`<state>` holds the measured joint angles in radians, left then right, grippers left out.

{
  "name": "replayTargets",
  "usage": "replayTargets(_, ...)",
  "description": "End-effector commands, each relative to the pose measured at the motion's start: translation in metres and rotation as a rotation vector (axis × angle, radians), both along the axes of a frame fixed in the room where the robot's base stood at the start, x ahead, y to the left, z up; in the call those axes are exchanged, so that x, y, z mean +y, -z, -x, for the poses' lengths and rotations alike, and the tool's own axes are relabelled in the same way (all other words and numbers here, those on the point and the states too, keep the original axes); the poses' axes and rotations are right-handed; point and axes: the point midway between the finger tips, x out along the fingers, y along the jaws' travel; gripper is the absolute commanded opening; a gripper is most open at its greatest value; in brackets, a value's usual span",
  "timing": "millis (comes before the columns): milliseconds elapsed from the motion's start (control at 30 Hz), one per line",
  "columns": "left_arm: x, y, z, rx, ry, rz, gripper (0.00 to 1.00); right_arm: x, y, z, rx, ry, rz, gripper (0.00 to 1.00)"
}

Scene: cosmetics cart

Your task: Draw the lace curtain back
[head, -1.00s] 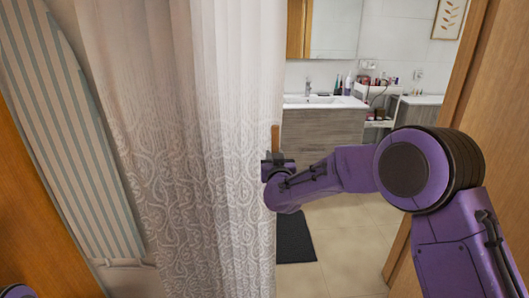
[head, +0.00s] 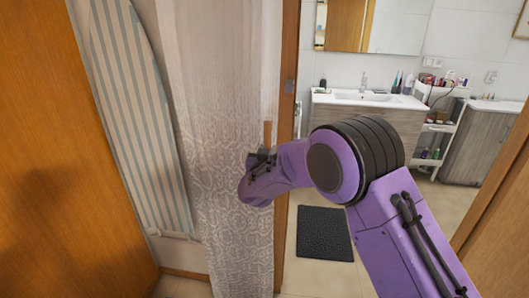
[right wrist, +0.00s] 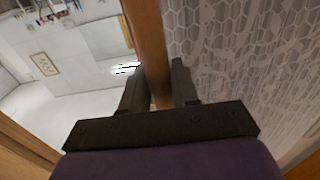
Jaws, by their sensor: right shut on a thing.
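The lace curtain (head: 222,160) hangs in a narrow band left of the doorway in the head view, with a patterned lower part. It also fills the right side of the right wrist view (right wrist: 240,50). A slim wooden bar (head: 267,133) stands at the curtain's right edge; it shows in the right wrist view (right wrist: 148,45) between my fingers. My right gripper (right wrist: 158,90) is shut on this bar, beside the lace. In the head view my right arm hides part of the gripper. My left gripper is out of view.
A striped ironing board (head: 140,110) leans behind the curtain's left side, by a wooden panel (head: 60,170). The doorway shows a washbasin (head: 368,98), a cosmetics cart (head: 436,130) and a dark mat (head: 324,233). Tiled floor around the mat is clear.

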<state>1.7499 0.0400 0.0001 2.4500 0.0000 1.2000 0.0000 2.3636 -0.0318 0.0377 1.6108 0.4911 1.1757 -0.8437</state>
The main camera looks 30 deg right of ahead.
Motion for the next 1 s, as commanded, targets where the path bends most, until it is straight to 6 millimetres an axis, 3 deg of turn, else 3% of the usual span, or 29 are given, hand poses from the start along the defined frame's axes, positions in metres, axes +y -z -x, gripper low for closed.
replayTargets(233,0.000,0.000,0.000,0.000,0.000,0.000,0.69,0.003,0.001,-0.001,0.001,-0.003,-0.001,0.00)
replayTargets(267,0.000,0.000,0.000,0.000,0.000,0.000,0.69,0.003,0.001,-0.001,0.001,-0.004,-0.001,0.32)
replayTargets(300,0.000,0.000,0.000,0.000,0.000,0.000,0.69,0.003,0.001,-0.001,0.001,-0.004,-0.001,0.46)
replayTargets(333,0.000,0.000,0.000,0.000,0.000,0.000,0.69,0.003,0.001,-0.001,0.001,-0.004,-0.001,0.48)
replayTargets(667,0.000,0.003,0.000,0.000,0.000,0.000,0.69,0.006,0.002,0.003,0.001,-0.005,0.000,0.48)
replayTargets(1000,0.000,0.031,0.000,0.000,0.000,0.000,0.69,0.049,0.003,0.064,0.000,-0.006,0.003,0.48)
